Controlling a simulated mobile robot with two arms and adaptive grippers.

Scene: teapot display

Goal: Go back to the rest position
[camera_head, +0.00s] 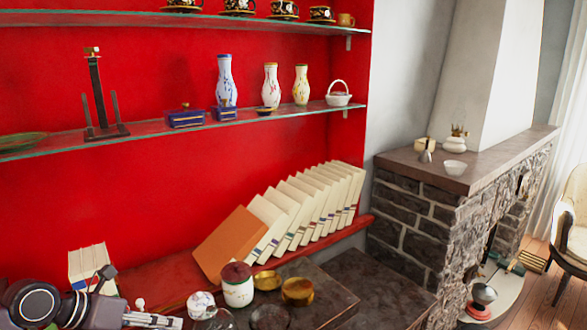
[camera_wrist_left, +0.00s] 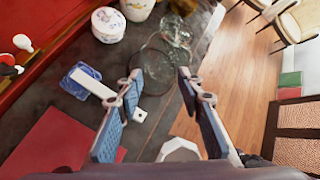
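My left gripper (camera_head: 160,319) shows low at the left of the head view, above the dark stone ledge. In the left wrist view its two fingers (camera_wrist_left: 159,82) are spread apart with nothing held between them. A clear glass vessel (camera_wrist_left: 162,62) stands on the ledge beyond the fingertips; whether they touch it I cannot tell. My right gripper is not in either view.
A white lidded jar (camera_head: 237,286), brass bowls (camera_head: 297,291) and a patterned white pot (camera_head: 201,304) stand close by on the ledge. Leaning books (camera_head: 290,213) are behind. A glass shelf (camera_head: 190,127) with vases hangs above. A stone fireplace (camera_head: 410,220) is at the right.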

